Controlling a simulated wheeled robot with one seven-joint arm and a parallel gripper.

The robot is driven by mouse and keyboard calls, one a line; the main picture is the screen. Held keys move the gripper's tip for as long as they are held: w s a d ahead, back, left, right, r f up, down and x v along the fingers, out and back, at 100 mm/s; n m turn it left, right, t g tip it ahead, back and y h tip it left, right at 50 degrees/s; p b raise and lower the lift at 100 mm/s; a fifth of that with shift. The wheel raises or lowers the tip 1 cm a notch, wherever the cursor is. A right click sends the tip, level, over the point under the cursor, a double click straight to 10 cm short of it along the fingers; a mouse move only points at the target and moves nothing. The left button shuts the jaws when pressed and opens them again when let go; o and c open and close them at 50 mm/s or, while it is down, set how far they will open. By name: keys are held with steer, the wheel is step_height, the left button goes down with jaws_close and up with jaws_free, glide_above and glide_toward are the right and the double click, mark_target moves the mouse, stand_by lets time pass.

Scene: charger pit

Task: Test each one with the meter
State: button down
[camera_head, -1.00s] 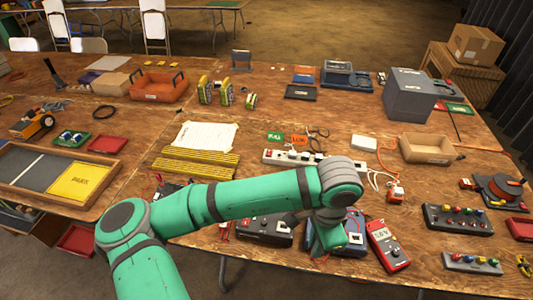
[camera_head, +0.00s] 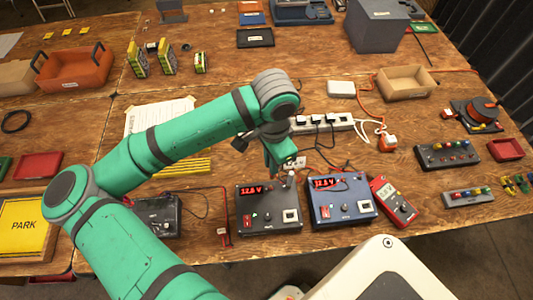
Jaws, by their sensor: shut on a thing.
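A dark grey charger box (camera_head: 268,209) stands near the front edge, with a lit red display that seems to read 12.6 V. A blue charger box (camera_head: 341,199) stands to its right, with a similar lit display. A third dark box (camera_head: 158,216) stands to the left, partly behind my arm. The red meter (camera_head: 392,202) lies tilted against or close beside the blue box; its digits are too small to read surely. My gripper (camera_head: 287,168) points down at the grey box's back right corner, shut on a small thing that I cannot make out.
A white power strip (camera_head: 335,123) with black plugs lies behind the chargers, cables trailing right. An open cardboard tray (camera_head: 405,83), a grey terminal block (camera_head: 447,154) and a cable reel (camera_head: 476,112) are at the right. An orange tote (camera_head: 72,67) sits back left.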

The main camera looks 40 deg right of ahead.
steer(key=shift+s+f, duration=0.1)
steer(key=shift+f, duration=2.7)
steer(key=shift+a+f, duration=0.15)
steer(key=shift+f, duration=0.75)
stand_by(1.1)
steer(key=c, duration=1.4)
jaws_free()
steer(key=shift+r, duration=3.75)
